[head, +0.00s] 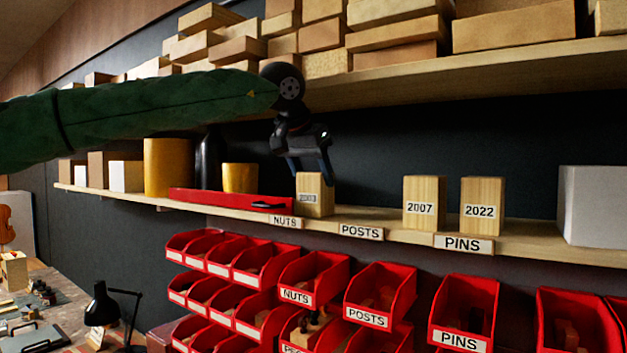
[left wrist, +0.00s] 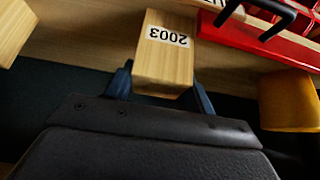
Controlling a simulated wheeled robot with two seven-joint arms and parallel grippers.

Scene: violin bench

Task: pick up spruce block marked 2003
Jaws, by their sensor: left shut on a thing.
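The spruce block marked 2003 (head: 314,200) is at the lower shelf, above the gap between the NUTS and POSTS labels. Its label reads clearly, upside down, in the left wrist view (left wrist: 165,50). My left gripper (head: 312,176) comes down from above and is shut on the block, one finger on each side. The block looks upright; I cannot tell whether it touches the shelf. Two similar blocks, marked 2007 (head: 424,203) and 2022 (head: 482,205), stand to its right. My right gripper is in neither view.
A red tray (head: 215,201) lies just left of the block, with yellow containers (head: 168,167) and a dark bottle behind. A white box (head: 592,205) stands at the far right. Wood-stacked upper shelf (head: 480,65) overhangs. Red bins (head: 380,293) hang below.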

